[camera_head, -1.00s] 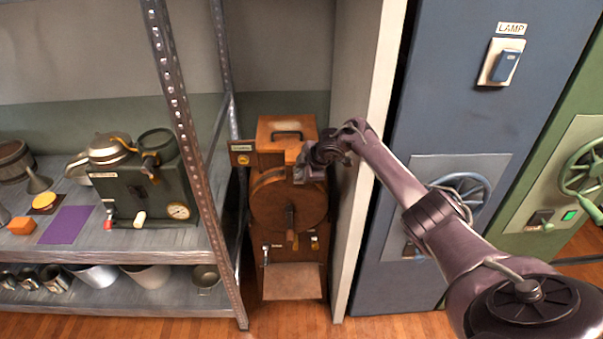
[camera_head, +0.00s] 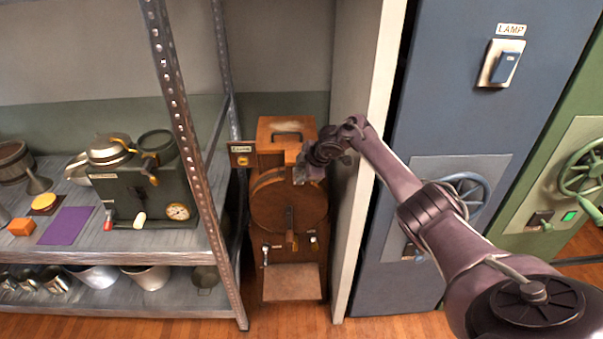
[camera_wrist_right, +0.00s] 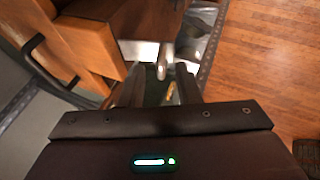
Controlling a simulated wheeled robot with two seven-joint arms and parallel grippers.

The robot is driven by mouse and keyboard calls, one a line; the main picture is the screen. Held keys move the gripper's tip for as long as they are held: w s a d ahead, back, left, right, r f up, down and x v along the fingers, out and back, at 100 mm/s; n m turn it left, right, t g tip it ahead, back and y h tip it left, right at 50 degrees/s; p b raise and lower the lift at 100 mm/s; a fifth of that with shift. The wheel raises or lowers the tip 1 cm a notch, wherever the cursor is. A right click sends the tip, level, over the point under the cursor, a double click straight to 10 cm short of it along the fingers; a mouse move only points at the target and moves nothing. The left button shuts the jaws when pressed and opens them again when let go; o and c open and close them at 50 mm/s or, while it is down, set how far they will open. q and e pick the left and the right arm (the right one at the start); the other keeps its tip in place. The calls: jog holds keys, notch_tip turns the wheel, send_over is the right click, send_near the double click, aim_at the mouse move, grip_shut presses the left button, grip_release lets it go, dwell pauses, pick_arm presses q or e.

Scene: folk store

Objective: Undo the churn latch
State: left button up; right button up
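The churn (camera_head: 290,205) is a wooden machine with a round drum and a handled top box, standing between the metal shelf and a pale wall panel. My right gripper (camera_head: 303,172) is at the upper right of its drum, close to the wood. In the right wrist view the churn's wooden body (camera_wrist_right: 100,45) fills the upper left. The fingers (camera_wrist_right: 157,85) are spread apart with a gap between them. A small pale metal piece (camera_wrist_right: 163,60) shows just beyond the gap; I cannot tell whether it is the latch. My left gripper is not in view.
The shelf (camera_head: 185,245) on the left holds a dark green machine (camera_head: 150,190), a purple mat (camera_head: 68,225) and metal vessels. A pale panel (camera_head: 360,150) stands close on the churn's right, beside a blue cabinet (camera_head: 470,120). Wooden floor lies in front.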

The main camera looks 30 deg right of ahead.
jog(key=a+b+v, duration=0.1)
jog(key=v, duration=0.6)
jog(key=shift+s+d+r+b, duration=0.25)
jog(key=shift+d+r+b, duration=0.05)
jog(key=shift+d, duration=0.25)
dwell(0.3)
jog(key=s+a+f+m+g+b, duration=0.15)
jog(key=s+a+f, duration=0.25)
jog(key=f, duration=0.9)
jog(key=s+a+f+m+y+b, duration=0.15)
jog(key=s+a+f, duration=0.3)
jog(key=f, duration=0.95)
jog(key=s+a+f+m+b, duration=0.1)
jog(key=s+a+f+m, duration=0.2)
jog(key=f, duration=1)
jog(key=s+a+f+m+g+h+b, duration=0.1)
jog(key=s+a+f, duration=0.2)
jog(key=s+f, duration=0.5)
jog(key=s+a+f+m+g+h+b, duration=0.1)
jog(key=s+f, duration=0.7)
jog(key=s, duration=1.2)
jog(key=s+a+f+m+g+h+b, duration=0.1)
jog(key=s+a+f, duration=0.4)
jog(key=s, duration=1)
notch_tip(320, 180, down, 3)
jog(key=shift+a+f+m+g+b, duration=0.1)
jog(key=shift+a+m+g+b, duration=0.3)
jog(key=shift+m+b, duration=0.25)
